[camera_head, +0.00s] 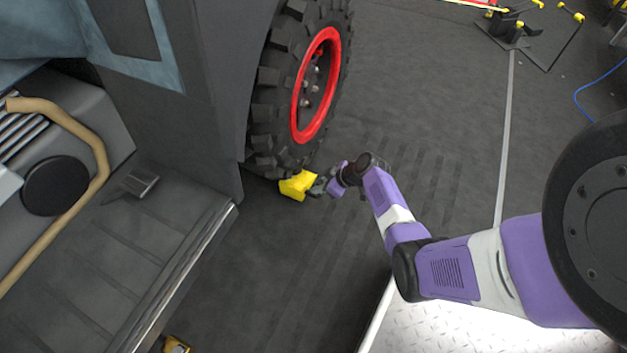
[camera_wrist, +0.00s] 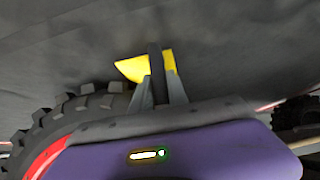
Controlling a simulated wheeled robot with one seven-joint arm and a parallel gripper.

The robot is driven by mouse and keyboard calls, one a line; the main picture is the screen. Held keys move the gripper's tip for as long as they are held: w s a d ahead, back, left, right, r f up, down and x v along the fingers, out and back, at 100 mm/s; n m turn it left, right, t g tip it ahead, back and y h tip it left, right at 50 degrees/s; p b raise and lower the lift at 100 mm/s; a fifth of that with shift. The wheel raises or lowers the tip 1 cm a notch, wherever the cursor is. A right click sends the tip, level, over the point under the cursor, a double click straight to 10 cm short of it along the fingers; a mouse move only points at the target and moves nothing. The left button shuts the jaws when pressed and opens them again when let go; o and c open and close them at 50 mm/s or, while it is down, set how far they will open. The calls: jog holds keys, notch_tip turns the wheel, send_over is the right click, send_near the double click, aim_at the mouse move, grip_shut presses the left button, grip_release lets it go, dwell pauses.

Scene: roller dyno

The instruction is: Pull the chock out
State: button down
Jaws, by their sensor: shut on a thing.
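The yellow chock (camera_head: 297,185) lies on the dark floor at the foot of the big black tyre (camera_head: 268,110) with the red rim. A small gap or contact between chock and tyre cannot be told. My gripper (camera_head: 316,187) reaches it from the right and is shut on its near end. In the wrist view, the fingers of my gripper (camera_wrist: 160,78) stand across the yellow chock (camera_wrist: 133,68), with yellow showing on both sides of them. The tyre (camera_wrist: 85,112) is at the left there. Part of the chock is hidden behind the fingers.
The vehicle's step (camera_head: 120,265) and grey body panel are left of the chock. Another yellow object (camera_head: 176,345) shows at the bottom edge. A bright metal plate (camera_head: 450,325) lies below my arm.

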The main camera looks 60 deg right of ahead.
jog(key=s+d, duration=0.3)
jog(key=s, duration=3.7)
jog(key=shift+s+d+f, duration=0.15)
jog(key=shift+s+f, duration=0.15)
jog(key=shift+f, duration=0.05)
dwell(0.9)
jog(key=c, duration=1.2)
grip_release()
jog(key=shift+f, duration=0.1)
jog(key=p+v, duration=0.2)
jog(key=v, duration=0.6)
jog(key=shift+p, duration=0.35)
